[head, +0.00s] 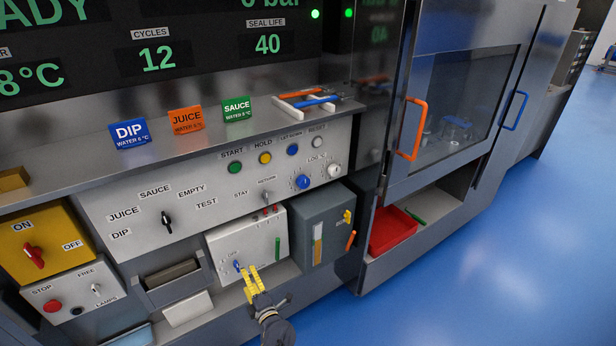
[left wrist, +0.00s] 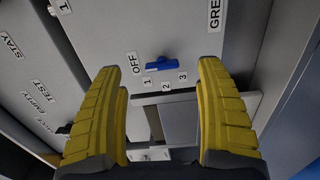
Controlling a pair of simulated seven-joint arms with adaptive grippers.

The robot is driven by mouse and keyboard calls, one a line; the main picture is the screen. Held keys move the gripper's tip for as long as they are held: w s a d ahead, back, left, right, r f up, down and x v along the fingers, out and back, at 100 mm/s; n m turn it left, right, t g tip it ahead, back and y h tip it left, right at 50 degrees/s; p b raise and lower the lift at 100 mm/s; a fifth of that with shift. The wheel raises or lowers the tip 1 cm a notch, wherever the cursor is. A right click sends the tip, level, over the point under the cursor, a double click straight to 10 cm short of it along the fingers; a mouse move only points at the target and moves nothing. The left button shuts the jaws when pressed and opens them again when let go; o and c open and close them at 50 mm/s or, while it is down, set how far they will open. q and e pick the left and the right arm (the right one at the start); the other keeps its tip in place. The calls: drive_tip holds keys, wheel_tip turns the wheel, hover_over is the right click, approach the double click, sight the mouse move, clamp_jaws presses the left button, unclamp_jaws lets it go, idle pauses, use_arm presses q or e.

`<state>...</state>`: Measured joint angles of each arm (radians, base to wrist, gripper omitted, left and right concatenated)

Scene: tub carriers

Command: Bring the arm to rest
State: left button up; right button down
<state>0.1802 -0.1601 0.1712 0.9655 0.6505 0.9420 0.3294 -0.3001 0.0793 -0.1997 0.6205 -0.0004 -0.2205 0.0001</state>
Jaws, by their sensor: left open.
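My left gripper (head: 253,282) has yellow fingers and shows at the bottom of the head view, in front of the white box (head: 265,240) with a small blue knob (head: 237,266). In the left wrist view the gripper (left wrist: 160,110) is open, with nothing between its fingers. The blue selector knob (left wrist: 168,64) lies beyond and between the fingertips, apart from them, beside the labels OFF, 1, 2 and 3. My right gripper is not in view.
A grey box (head: 318,225) stands right of the white box. Further right are a glass door (head: 455,110) with an orange handle (head: 412,130) and a red tray (head: 393,231). A shelf (head: 75,155) with signs runs above the panel. Blue floor (head: 520,250) is clear at right.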

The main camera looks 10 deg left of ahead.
use_arm(q)
drive_tip(key=w+d+f+m+t+h, duration=0.1)
drive_tip(key=d+f+m+t+h, duration=0.1)
drive_tip(key=d+f+m+h, duration=0.85)
drive_tip(key=s+d+f+m+g+h, duration=0.1)
drive_tip(key=s+d+f+m+g, duration=0.15)
drive_tip(key=s+f+m, duration=0.35)
drive_tip(key=s+d+f+m+g+h, duration=0.1)
drive_tip(key=s+d+f+m+g, duration=0.15)
drive_tip(key=s+f+m, duration=0.4)
drive_tip(key=s+a+f+m+g, duration=0.1)
drive_tip(key=s+f+m+g, duration=0.1)
drive_tip(key=s+f, duration=0.6)
drive_tip(key=s+a+f+m+g, duration=0.1)
drive_tip(key=s+f+m+g, duration=0.2)
drive_tip(key=s, duration=0.9)
drive_tip(key=s+a+f+m+g, duration=0.1)
drive_tip(key=s+a+f+g, duration=0.1)
drive_tip(key=s, duration=1)
drive_tip(key=s+a+f+g, duration=0.1)
drive_tip(key=s+a+f, duration=0.2)
drive_tip(key=s, duration=1)
drive_tip(key=shift+s+a+m+g, duration=0.2)
drive_tip(key=shift+m+g, duration=0.2)
drive_tip(key=shift+f, duration=0.1)
